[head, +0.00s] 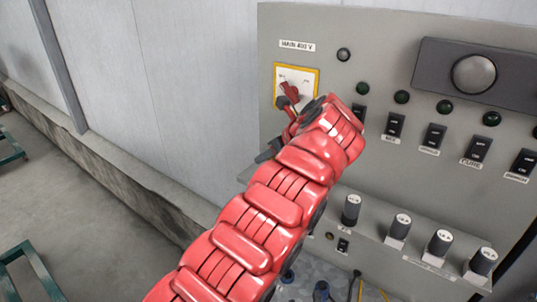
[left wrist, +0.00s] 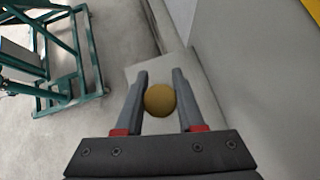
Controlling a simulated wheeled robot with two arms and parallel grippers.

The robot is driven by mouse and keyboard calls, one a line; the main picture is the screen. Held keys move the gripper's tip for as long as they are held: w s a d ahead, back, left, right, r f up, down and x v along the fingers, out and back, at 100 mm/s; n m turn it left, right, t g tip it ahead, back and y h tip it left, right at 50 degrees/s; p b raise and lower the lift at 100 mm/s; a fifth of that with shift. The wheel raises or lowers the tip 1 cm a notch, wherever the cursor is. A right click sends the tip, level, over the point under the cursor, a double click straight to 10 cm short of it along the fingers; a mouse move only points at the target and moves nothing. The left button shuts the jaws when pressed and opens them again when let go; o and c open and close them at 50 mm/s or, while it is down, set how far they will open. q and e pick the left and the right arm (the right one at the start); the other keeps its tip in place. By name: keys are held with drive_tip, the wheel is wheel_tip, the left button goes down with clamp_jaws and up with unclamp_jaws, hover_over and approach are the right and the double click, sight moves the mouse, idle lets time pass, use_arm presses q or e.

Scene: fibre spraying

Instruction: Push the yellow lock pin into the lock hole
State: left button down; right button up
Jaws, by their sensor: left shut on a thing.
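In the left wrist view, the rounded yellow-brown end of the lock pin (left wrist: 160,100) sits between the two fingers of my left gripper (left wrist: 160,88), which is shut on it. The rest of the pin is hidden. In the head view, a dark part of my left gripper (head: 268,151) shows beside my red arm, near the panel's left edge; the pin cannot be made out there. A red switch handle (head: 289,90) stands on a yellow-edged plate (head: 308,74) labelled MAIN. The lock hole cannot be made out. My right gripper is not in view.
The grey control panel (head: 380,35) carries several black switches, lamps and knobs (head: 441,243). A pale wall (head: 180,90) runs along the left. Bare floor (head: 90,220) and a green metal frame (left wrist: 62,70) lie beyond.

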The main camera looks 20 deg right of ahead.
use_arm(q)
drive_tip(key=shift+p, duration=0.65)
idle(0.8)
drive_tip(key=shift+f+b, duration=0.65)
drive_tip(key=shift+f, duration=1)
drive_tip(key=shift+c, duration=2.2)
unclamp_jaws()
drive_tip(key=shift+s+r, duration=0.1)
drive_tip(key=shift+s+d+r, duration=0.2)
drive_tip(key=shift+r, duration=0.05)
drive_tip(key=v, duration=1.6)
drive_tip(key=shift+s, duration=0.2)
